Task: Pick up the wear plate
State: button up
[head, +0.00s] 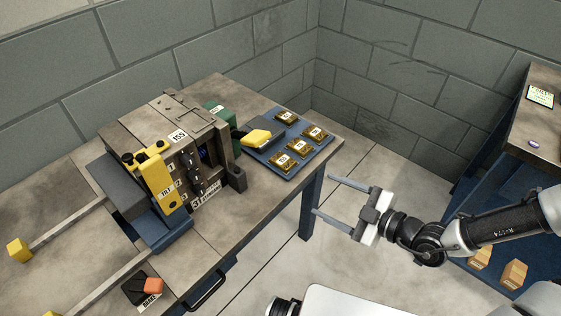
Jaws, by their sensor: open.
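Several brass-coloured plates with white labels lie in rows on a dark blue tray (266,155) at the table's right end. They look like wear plates: one at the back (286,117), one at the right (315,132), one in the middle (299,147) and one at the front (281,163). The labels are too small to read, so I cannot tell which is meant. My gripper (324,195) is open and empty. Its two long fingers point left, in the air to the right of the table and apart from the plates.
A yellow-topped item (257,136) lies at the tray's left. A large mould block (165,125) with a yellow bracket (158,182) and a green box (220,115) stand left of it. An orange-and-black item (143,288) lies in front. Another bench (538,135) stands right.

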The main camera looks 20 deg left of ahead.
notch_tip(320, 180, down, 3)
jog(key=w+m+t+b, duration=0.1)
jog(key=w+m+t, duration=0.2)
jog(key=m, duration=0.6)
jog(key=b, duration=0.3)
send_near(284, 159)
jog(key=shift+w+a+f, duration=0.15)
jog(key=shift+a+f, duration=0.1)
jog(key=shift+a, duration=0.5)
jog(key=shift+b+x, duration=1.3)
jog(key=shift+x, duration=1.65)
jog(key=shift+w+d+r, duration=0.15)
jog(key=shift+r, duration=0.05)
jog(key=c, duration=1.6)
